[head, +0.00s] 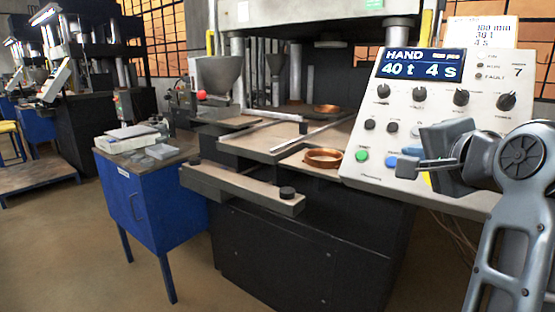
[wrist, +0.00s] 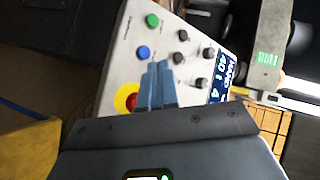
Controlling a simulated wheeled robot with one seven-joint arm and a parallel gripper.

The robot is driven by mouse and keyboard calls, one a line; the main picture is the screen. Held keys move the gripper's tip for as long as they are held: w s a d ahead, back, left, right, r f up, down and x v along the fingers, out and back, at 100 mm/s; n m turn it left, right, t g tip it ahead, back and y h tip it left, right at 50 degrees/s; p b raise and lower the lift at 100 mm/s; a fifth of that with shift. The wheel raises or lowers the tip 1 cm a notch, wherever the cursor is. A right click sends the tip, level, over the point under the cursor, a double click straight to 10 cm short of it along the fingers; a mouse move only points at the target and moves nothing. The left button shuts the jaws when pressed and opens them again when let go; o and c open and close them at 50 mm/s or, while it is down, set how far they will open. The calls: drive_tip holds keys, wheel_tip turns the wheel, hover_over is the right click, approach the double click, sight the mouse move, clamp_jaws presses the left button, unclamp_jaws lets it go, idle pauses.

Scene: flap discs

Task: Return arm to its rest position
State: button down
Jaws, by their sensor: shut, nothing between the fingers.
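My gripper (head: 424,164) is at the right in the head view, in front of the press control panel (head: 350,165). Its fingers are together and hold nothing. In the wrist view the closed fingers (wrist: 157,84) point at the panel (wrist: 185,20), over its lower part by a red and yellow button (wrist: 126,98). I cannot tell whether the fingertips touch the panel. My arm reaches in from the right edge. The panel display (head: 420,67) reads "HAND", "40 t" and "4 s". A green button (head: 362,156) and a blue button (head: 391,161) show left of my gripper.
A copper ring (head: 323,157) lies on the press's front plate, and another (head: 326,108) sits farther back. A grey hopper (head: 219,78) stands at the press's left. A blue cabinet (head: 150,205) with boxes on top stands left. Open floor (head: 70,245) lies at the lower left.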

drive_tip(key=s+d+f+n+h, duration=0.15)
drive_tip(key=s+f+n, duration=0.25)
drive_tip(key=s+f, duration=0.65)
drive_tip(key=s+d+f+n, duration=0.35)
drive_tip(key=s+f, duration=0.45)
drive_tip(key=f, duration=0.5)
drive_tip(key=s+a+f+n, duration=0.1)
drive_tip(key=s+a+n, duration=0.2)
drive_tip(key=s, duration=1.1)
drive_tip(key=s+a+n, duration=0.3)
drive_tip(key=s, duration=1.1)
drive_tip(key=shift+s+a+f, duration=0.15)
drive_tip(key=shift+s+f, duration=0.2)
drive_tip(key=shift+n+y, duration=0.25)
